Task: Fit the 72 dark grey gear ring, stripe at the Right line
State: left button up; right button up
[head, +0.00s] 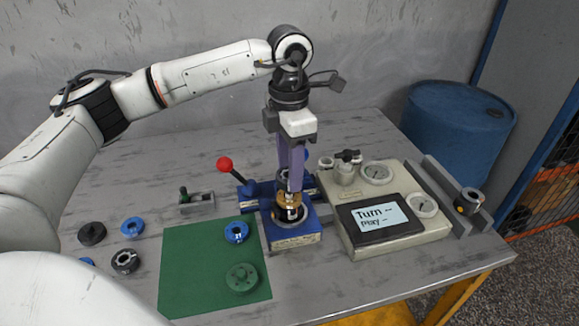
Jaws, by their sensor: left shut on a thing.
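My left gripper (290,178) points down over the blue fixture (292,240) at the table's middle. Its purple fingers are shut on a dark ring-shaped part (283,183), which looks like the dark grey gear ring. The fingers hide much of it, and its stripe cannot be made out. A brass-coloured part (289,199) shows just below, above the fixture's round seat. I cannot tell whether the ring touches it. The fixture's Right line is too small to make out. My right gripper is not in view.
A green mat (195,270) holds a blue ring (236,232) and a green gear disc (241,278). Several dark and blue rings lie at left. A red-knobbed lever (225,164) stands behind. A display box (430,232) and rails with a dark cylinder (468,201) are at right.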

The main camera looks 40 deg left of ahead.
pick_arm(q)
jog(key=shift+f+b, duration=0.45)
jog(key=shift+f, duration=0.25)
dwell(1.2)
jog(key=shift+f+b, duration=0.35)
jog(key=shift+f, duration=0.2)
jog(key=shift+f+b, duration=0.3)
jog(key=shift+f, duration=0.15)
dwell(0.4)
jog(key=o, duration=1.8)
jog(key=shift+r+p, duration=2.55)
jog(key=shift+r, duration=0.95)
